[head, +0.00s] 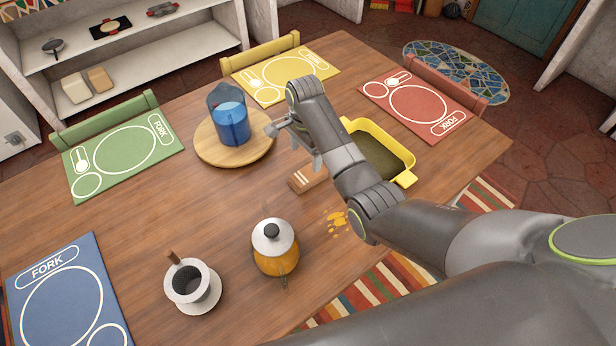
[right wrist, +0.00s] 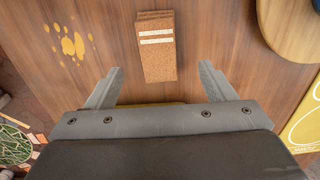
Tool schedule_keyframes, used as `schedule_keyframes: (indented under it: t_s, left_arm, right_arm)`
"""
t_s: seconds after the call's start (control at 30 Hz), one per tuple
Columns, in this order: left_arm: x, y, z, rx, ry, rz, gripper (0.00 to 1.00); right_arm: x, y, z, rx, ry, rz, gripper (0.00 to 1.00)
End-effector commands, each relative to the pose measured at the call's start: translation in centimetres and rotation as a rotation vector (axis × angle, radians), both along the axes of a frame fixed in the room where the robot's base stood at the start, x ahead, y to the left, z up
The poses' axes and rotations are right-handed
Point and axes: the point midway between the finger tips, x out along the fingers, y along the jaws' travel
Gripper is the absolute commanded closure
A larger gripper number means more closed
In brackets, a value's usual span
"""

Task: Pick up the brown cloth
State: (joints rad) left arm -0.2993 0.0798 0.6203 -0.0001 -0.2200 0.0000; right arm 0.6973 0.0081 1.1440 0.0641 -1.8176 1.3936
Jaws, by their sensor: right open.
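The brown cloth (head: 307,178) lies folded on the wooden table, with pale stripes near one end; in the head view my right arm partly covers it. In the right wrist view the cloth (right wrist: 157,52) lies ahead of and between the two fingers. My right gripper (head: 290,135) is open and empty, above the table between the cloth and the blue pitcher. Its fingers also show in the right wrist view (right wrist: 158,88), one on each side of the cloth's near end and apart from it. My left gripper is not in view.
A blue pitcher (head: 231,121) stands on a round wooden board (head: 208,153). A yellow tray (head: 408,176) is behind my right arm. A glass pot (head: 275,258), a white cup (head: 190,284) and an orange spill (head: 337,222) are nearer. Placemats, including a green one (head: 110,180), lie along the edges.

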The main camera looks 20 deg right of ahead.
Motion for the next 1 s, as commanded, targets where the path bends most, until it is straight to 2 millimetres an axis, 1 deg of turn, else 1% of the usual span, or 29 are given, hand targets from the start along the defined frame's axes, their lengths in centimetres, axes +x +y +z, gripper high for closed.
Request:
schedule_keyframes:
  t_s: [0.03, 0.1, 0.37, 0.53, 0.63, 0.77, 0.97, 1.0]
  left_arm:
    - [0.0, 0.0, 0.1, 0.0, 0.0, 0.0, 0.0]
    - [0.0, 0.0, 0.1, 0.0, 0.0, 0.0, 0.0]
    - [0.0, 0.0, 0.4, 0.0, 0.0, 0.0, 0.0]
    - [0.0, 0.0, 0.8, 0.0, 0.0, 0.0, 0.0]
    - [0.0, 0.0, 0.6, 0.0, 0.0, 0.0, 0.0]
    - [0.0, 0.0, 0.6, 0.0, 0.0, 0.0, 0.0]
    - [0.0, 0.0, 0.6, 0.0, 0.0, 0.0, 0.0]
    - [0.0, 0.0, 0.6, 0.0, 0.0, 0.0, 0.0]
  right_arm:
    - [-0.1, 0.0, -0.9, 0.0, 0.004, 0.0, 0.24]
    - [0.0, 0.0, -1.8, 0.0, 0.003, 0.0, 0.24]
    - [-0.1, -0.2, -3.6, 0.0, 0.003, 0.0, 0.24]
    - [-0.3, -0.8, -6.0, -0.001, 0.003, 0.001, 0.24]
    - [-0.2, -0.7, -7.2, 0.0, 0.002, 0.001, 0.24]
    - [-0.2, -0.7, -7.9, 0.0, 0.0, 0.001, 0.24]
    - [-0.2, -0.7, -8.0, 0.0, -0.001, 0.001, 0.24]
    - [-0.2, -0.7, -8.0, 0.0, -0.001, 0.001, 0.25]
